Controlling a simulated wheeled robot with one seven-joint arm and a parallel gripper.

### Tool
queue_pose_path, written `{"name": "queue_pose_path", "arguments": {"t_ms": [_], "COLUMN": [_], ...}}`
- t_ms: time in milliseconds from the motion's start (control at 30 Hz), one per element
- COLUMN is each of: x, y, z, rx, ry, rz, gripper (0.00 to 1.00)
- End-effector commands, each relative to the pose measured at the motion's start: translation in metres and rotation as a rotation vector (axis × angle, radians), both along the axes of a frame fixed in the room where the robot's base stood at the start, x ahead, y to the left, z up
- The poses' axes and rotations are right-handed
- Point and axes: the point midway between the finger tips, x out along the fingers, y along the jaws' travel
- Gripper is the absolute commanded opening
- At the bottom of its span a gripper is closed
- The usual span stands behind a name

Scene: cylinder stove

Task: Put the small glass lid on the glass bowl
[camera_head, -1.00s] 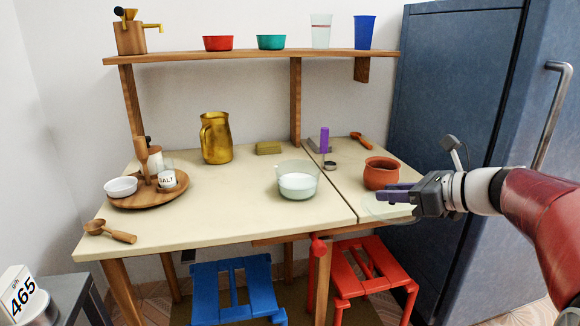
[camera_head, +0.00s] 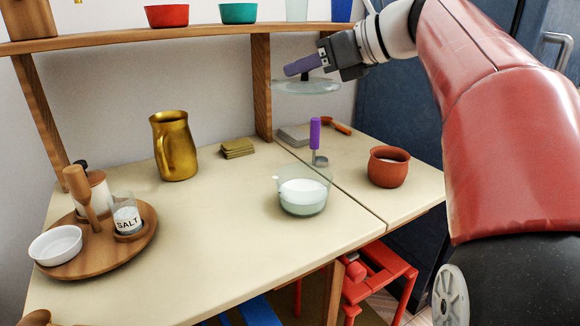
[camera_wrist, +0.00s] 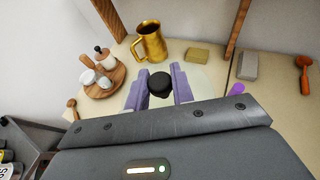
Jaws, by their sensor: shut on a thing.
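The glass bowl (camera_head: 304,196) stands on the cream table near the seam, with white contents in it. My gripper (camera_head: 303,66) is shut on the knob of the small glass lid (camera_head: 306,87) and holds it up in the air, above and beyond the bowl in the head view. The lid looks roughly level there. In the wrist view the dark knob (camera_wrist: 159,84) sits between the purple fingers of my gripper (camera_wrist: 160,86), with the clear lid (camera_wrist: 203,86) below it. The bowl cannot be made out in the wrist view.
A brown pot (camera_head: 388,168) stands right of the bowl, and a purple-handled tool (camera_head: 315,133) behind it. A gold pitcher (camera_head: 173,146) and a wooden tray (camera_head: 100,257) with a salt jar stand left. A shelf (camera_head: 190,33) runs along the back. Table left of the bowl is clear.

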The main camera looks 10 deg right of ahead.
Motion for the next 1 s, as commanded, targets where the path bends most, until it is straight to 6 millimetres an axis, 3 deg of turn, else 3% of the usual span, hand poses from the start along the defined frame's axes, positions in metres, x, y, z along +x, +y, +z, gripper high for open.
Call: {"name": "queue_pose_path", "arguments": {"t_ms": [33, 100, 400, 733, 1000], "x": [-0.001, -0.001, 0.000, 0.000, 0.000], "y": [0.000, 0.001, 0.000, 0.000, 0.000], "z": [-0.019, -0.039, -0.114, -0.142, -0.177], "rx": [0.002, 0.003, 0.001, 0.001, 0.001], "ry": [0.004, 0.003, 0.003, -0.001, 0.000], "rz": [-0.001, 0.000, 0.001, 0.002, 0.001], "gripper": [0.00, 0.00, 0.00, 0.00, 0.00]}}
